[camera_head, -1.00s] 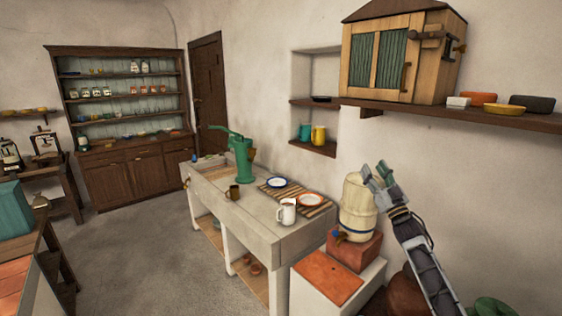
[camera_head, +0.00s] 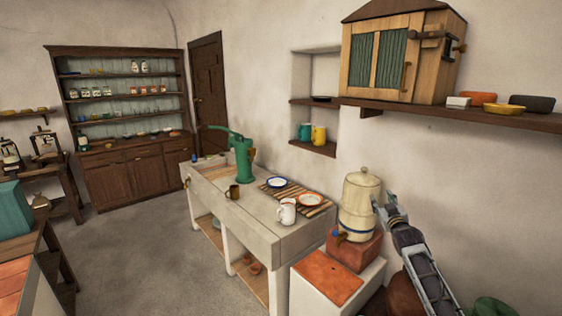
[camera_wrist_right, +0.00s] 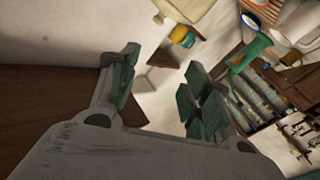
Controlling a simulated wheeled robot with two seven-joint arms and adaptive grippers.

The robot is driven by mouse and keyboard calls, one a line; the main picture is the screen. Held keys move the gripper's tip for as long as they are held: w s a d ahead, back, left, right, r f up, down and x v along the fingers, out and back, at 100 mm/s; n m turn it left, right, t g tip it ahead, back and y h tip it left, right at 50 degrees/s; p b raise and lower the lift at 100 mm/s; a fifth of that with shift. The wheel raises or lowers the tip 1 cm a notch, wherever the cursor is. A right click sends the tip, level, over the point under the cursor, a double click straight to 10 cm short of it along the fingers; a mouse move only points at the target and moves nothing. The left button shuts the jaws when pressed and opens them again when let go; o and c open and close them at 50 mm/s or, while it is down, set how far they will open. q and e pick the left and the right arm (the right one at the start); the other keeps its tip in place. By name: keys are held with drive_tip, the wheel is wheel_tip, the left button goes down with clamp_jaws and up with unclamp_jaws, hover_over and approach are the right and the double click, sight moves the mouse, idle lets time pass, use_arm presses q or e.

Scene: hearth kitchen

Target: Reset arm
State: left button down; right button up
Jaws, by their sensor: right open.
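My right gripper (camera_head: 385,207) is beside the right side of the cream water crock (camera_head: 360,192) in the head view. I cannot tell whether it touches the crock. In the right wrist view the gripper (camera_wrist_right: 158,90) has its fingers spread apart, with nothing between them. My left gripper does not show in any view.
The crock stands on a red block (camera_head: 355,251) by the wall. A pale counter (camera_head: 262,226) left of it holds a green pump (camera_head: 242,160), a white pitcher (camera_head: 287,211), a brown mug (camera_head: 233,191) and plates. A wall shelf (camera_head: 440,112) with a wooden cabinet (camera_head: 395,60) is above.

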drive_tip(key=s+a+f+g+b, duration=0.15)
drive_tip(key=s+f, duration=0.25)
drive_tip(key=f, duration=1.1)
drive_tip(key=s+a+f+g+p, duration=0.1)
drive_tip(key=s+f+g, duration=0.25)
drive_tip(key=f, duration=1.15)
drive_tip(key=s+a+f+g+b, duration=0.1)
drive_tip(key=s+f+g, duration=0.1)
drive_tip(key=s+f, duration=0.8)
drive_tip(key=s+a+f+g, duration=0.15)
drive_tip(key=s+f, duration=0.55)
drive_tip(key=f, duration=0.7)
drive_tip(key=s+a+f+g+b, duration=0.1)
drive_tip(key=s+a+f+g, duration=0.1)
drive_tip(key=s+f, duration=0.8)
drive_tip(key=s+a+f+g+y, duration=0.15)
drive_tip(key=s+f, duration=0.35)
drive_tip(key=s, duration=0.9)
drive_tip(key=s+a+f+g+h+b, duration=0.1)
drive_tip(key=s+a+f+g, duration=0.15)
drive_tip(key=s+f, duration=0.75)
drive_tip(key=s+a+f+g, duration=0.1)
drive_tip(key=s+g, duration=0.2)
drive_tip(key=s, duration=1.5)
drive_tip(key=shift+s+a+f+m+y, duration=0.15)
drive_tip(key=shift+s+a+m+y, duration=0.2)
drive_tip(key=shift+m, duration=0.05)
